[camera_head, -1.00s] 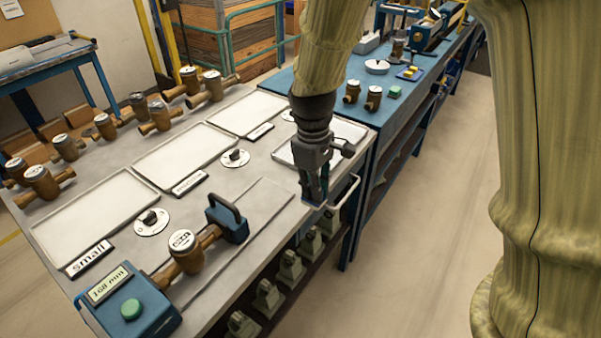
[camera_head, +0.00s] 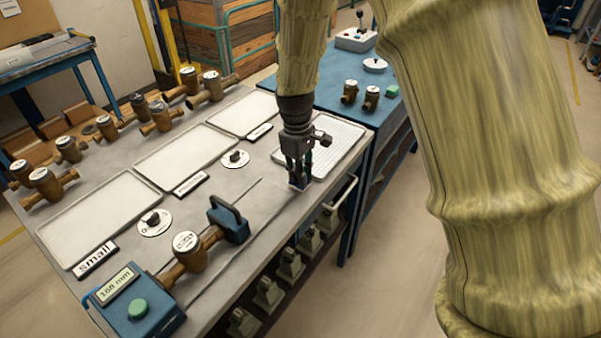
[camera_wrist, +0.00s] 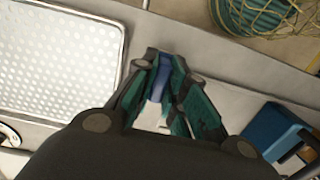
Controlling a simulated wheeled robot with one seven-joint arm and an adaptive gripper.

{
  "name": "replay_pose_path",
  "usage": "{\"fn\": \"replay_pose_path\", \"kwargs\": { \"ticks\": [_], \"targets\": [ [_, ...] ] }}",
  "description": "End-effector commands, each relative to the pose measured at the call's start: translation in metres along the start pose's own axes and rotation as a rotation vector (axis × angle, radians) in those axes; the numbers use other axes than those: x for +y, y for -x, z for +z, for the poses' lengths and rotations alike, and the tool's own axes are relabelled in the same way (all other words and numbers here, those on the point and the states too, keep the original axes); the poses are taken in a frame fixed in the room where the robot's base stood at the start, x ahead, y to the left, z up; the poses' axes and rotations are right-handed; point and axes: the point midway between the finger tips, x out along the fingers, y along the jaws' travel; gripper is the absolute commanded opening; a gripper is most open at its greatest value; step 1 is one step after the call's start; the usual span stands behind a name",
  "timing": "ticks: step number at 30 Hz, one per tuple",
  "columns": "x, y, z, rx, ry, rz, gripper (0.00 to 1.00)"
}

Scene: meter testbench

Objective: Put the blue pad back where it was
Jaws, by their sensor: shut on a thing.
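My gripper (camera_head: 299,180) is over the front right part of the grey bench top, by the near left corner of the perforated white tray (camera_head: 345,137). Its fingers point down. In the wrist view my gripper (camera_wrist: 168,95) is shut on the blue pad (camera_wrist: 160,80), which shows as a narrow blue strip between the green-lined fingers. Most of the pad is hidden by the fingers. I cannot tell whether it touches the bench top.
A measuring fixture with a brass meter (camera_head: 187,245) and a blue end block (camera_head: 229,219) stands left of my gripper. White trays (camera_head: 98,215) and several brass meters lie farther left. A metal rail (camera_head: 343,205) edges the bench front. A blue bench (camera_head: 340,90) stands behind.

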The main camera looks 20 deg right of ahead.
Motion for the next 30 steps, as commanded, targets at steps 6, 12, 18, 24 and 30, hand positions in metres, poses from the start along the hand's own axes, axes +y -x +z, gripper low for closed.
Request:
{"fn": "replay_pose_path", "kwargs": {
  "ticks": [6,12,18,24,30],
  "targets": [
    [0.0002,-0.0081,-0.0005,0.000,0.001,0.001,0.00],
    [0.0000,-0.0091,-0.0005,0.000,0.001,0.000,0.00],
    [0.0000,-0.0106,-0.0007,0.000,0.000,0.001,0.34],
    [0.0000,-0.0106,-0.0006,0.000,0.000,0.001,0.35],
    [0.0000,-0.0075,-0.0005,0.000,0.000,0.001,0.35]
  ]
}}
